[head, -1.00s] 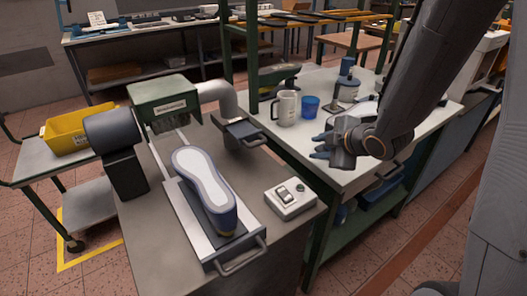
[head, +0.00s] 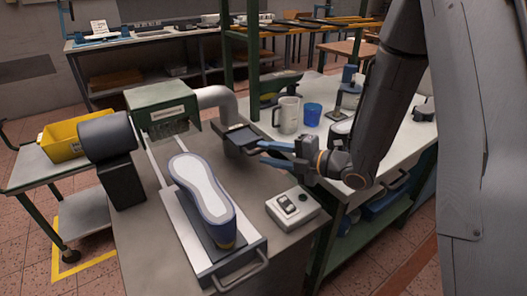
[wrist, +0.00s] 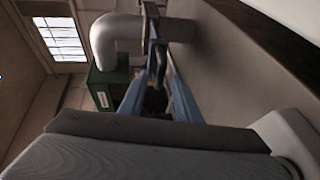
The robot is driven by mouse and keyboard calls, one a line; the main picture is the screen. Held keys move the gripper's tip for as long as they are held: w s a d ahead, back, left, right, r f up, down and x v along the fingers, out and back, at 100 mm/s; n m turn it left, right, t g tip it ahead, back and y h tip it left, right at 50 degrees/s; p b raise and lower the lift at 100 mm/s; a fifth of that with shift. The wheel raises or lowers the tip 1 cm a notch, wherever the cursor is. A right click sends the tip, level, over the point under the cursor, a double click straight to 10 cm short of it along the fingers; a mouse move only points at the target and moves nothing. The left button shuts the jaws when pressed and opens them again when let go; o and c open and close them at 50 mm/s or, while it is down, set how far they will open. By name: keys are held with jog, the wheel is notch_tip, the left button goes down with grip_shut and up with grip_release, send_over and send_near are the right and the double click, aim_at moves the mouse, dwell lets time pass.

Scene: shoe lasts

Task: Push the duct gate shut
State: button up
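The duct gate (head: 238,137) is a dark flat plate with a loop handle, sticking out beside the lower end of the grey duct pipe (head: 222,98). In the wrist view the gate (wrist: 153,28) shows edge-on, with its handle (wrist: 160,66) ahead of the fingertips, roughly between them. My gripper (head: 266,153) has blue fingers and is close to the handle, on its right in the head view. The fingers are apart with nothing held, as the wrist view (wrist: 156,88) also shows. Whether a finger touches the handle I cannot tell.
A green hood (head: 162,110) stands behind a tray (head: 196,243) bearing a shoe last (head: 203,190). A switch box (head: 293,207) sits below my gripper. A mug (head: 287,115) and blue cup (head: 312,114) stand on the bench behind.

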aim_at(256, 141)
jog(key=shift+x, duration=0.95)
jog(key=shift+c, duration=0.3)
grip_shut()
jog(key=w+a+b, duration=0.1)
jog(key=w, duration=0.1)
jog(key=w+a, duration=0.1)
jog(key=w, duration=0.1)
jog(key=w+a+b, duration=0.1)
jog(key=w+a, duration=0.1)
jog(key=shift+b, duration=0.3)
jog(key=shift+r, duration=0.1)
jog(key=shift+o, duration=0.3)
grip_release()
jog(key=shift+w, duration=0.1)
